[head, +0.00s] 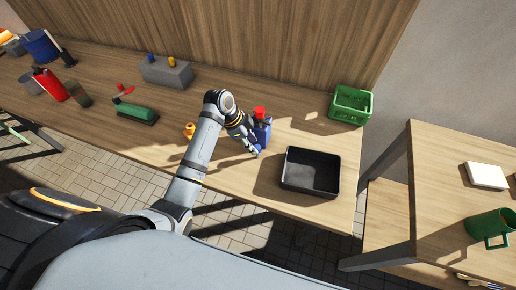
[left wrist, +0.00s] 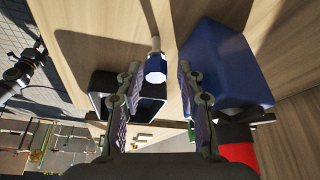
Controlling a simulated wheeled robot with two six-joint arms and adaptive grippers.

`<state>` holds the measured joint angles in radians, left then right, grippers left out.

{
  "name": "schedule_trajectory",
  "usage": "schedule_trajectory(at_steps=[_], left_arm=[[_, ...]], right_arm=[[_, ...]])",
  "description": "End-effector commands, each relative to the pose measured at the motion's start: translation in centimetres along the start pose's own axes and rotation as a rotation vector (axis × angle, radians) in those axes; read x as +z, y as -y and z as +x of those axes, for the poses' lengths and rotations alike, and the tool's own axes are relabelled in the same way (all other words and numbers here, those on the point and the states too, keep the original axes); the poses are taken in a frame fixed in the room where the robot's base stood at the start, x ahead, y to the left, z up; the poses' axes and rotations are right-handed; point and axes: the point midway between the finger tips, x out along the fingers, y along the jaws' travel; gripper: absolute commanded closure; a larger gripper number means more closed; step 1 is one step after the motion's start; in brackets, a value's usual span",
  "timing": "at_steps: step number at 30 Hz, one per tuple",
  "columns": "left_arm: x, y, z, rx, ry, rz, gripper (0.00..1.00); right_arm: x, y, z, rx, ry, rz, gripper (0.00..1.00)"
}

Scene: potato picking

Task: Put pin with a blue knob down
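In the left wrist view the pin (left wrist: 154,42) has a pale shaft and a blue knob (left wrist: 155,69). The knob is between the two fingers of my left gripper (left wrist: 160,80), with a gap visible on each side. The fingers are apart, so the gripper looks open. In the head view my left gripper (head: 253,147) is low over the table, beside a blue container (head: 263,134) with a red top (head: 259,112). The pin is not clearly visible there. The blue container also shows close to the right finger in the left wrist view (left wrist: 228,62).
A black tray (head: 311,172) stands just right of the gripper. A green crate (head: 350,105) is at the back right. A grey block (head: 166,72) carries a blue and a yellow knob. A yellow object (head: 189,129) is left of my arm. A second table (head: 440,185) stands right.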

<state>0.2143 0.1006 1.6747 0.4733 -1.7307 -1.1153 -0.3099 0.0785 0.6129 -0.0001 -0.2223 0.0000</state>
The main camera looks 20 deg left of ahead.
Motion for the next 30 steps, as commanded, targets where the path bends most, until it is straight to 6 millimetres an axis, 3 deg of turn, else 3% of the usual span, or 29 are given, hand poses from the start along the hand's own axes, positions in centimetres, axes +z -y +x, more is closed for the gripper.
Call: schedule_trajectory(at_steps=[3, 6, 12, 18, 27, 30], left_arm=[[-0.2, -0.1, 0.6, 0.002, -0.002, -0.002, 0.62], [-0.5, -0.4, 2.1, 0.005, -0.003, -0.003, 0.62], [-0.4, -0.4, 5.0, 0.000, -0.001, 0.000, 0.62], [-0.3, -0.3, 5.2, -0.001, 0.000, 0.001, 0.62], [-0.3, -0.3, 5.2, -0.001, 0.000, 0.000, 1.00], [-0.3, -0.3, 5.2, -0.001, 0.000, 0.000, 1.00]], right_arm=[[-2.7, -0.1, -0.6, 0.001, -0.041, 0.001, 0.53], [-3.3, -0.2, -1.7, 0.001, -0.050, 0.002, 0.53], [-1.8, -0.3, -2.0, 0.002, -0.026, 0.000, 0.53], [-0.5, -0.4, -1.9, 0.003, -0.006, -0.001, 0.53], [-1.2, -0.4, -1.9, 0.003, -0.017, 0.000, 0.53], [-1.4, -0.4, -1.9, 0.003, -0.020, 0.000, 0.53]])
